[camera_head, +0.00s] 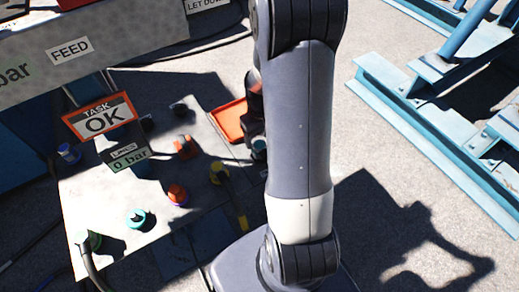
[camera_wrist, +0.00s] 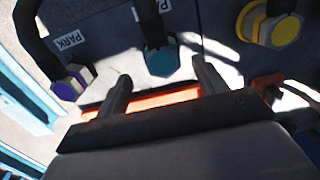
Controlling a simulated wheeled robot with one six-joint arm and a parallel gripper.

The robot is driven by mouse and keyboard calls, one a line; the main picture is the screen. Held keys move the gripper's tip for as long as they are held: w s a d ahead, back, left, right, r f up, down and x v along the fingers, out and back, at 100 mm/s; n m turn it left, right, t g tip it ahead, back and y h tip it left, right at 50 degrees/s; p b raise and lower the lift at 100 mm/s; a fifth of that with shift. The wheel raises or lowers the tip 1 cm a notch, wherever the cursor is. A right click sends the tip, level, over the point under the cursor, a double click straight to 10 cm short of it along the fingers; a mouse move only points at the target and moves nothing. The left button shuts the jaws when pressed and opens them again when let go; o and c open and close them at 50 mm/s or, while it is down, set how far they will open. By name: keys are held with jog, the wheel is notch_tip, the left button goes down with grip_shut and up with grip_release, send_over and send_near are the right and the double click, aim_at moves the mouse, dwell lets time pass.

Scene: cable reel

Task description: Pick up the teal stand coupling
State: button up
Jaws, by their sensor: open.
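A teal coupling (camera_wrist: 161,60) with a dark hose shows in the wrist view, beside a PARK label. It lies just past and between my gripper's fingertips, apart from them as far as I can see. My gripper (camera_wrist: 160,82) is open, one finger on either side, and empty. In the head view a teal coupling (camera_head: 259,146) shows at the left edge of my arm, partly hidden, below my dark gripper (camera_head: 254,112). Another teal piece (camera_head: 137,217) sits on the pale plate in the head view.
A yellow coupling (camera_wrist: 272,28) and a purple coupling (camera_wrist: 72,84) flank the teal one. An orange-red tray (camera_head: 229,121) lies close to my gripper. The pale plate (camera_head: 110,195) holds several coloured fittings. Blue steel framing (camera_head: 430,130) stands at right.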

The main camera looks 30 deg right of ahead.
aim_at(260, 145)
notch_tip(260, 145, down, 5)
jog(key=shift+s+a+f, duration=0.1)
jog(key=shift+s+a, duration=0.05)
jog(key=c, duration=1.2)
